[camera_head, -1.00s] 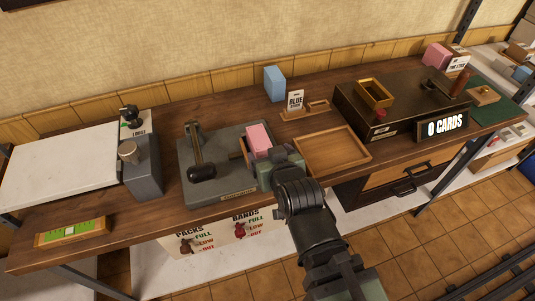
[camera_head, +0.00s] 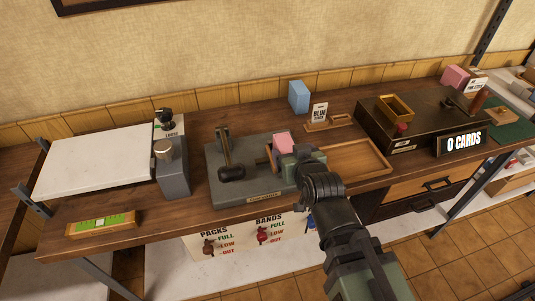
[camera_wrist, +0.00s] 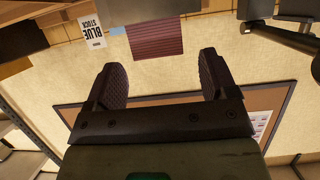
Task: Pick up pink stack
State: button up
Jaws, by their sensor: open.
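A pink stack (camera_head: 284,143) stands at the right end of the grey press base (camera_head: 225,187), beside the press. In the wrist view, its dark pink, finely lined face (camera_wrist: 156,40) lies beyond the fingertips, roughly in line with the gap between them. My gripper (camera_wrist: 160,72) is open, with nothing between its fingers. In the head view, my wrist is just right of and in front of the stack and hides its lower part and my fingertips.
A wooden tray (camera_head: 372,168) lies right of my wrist. A blue block (camera_head: 299,97) and its "BLUE STOCK" sign (camera_head: 319,113) stand behind. Another pink block (camera_head: 455,77) is at the far right. A grey dispenser (camera_head: 173,170) stands left of the press.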

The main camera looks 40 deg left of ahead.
aim_at(287, 147)
jog(key=shift+w+a+f, duration=0.2)
jog(key=shift+w, duration=0.05)
jog(key=b+x, duration=0.2)
jog(key=x, duration=0.2)
jog(key=shift+s, duration=0.15)
jog(key=shift+w+a+f, duration=0.15)
jog(key=shift+w+a, duration=0.1)
jog(key=shift+a, duration=0.05)
jog(key=c, duration=1.2)
notch_tip(287, 147, up, 20)
jog(key=p, duration=2)
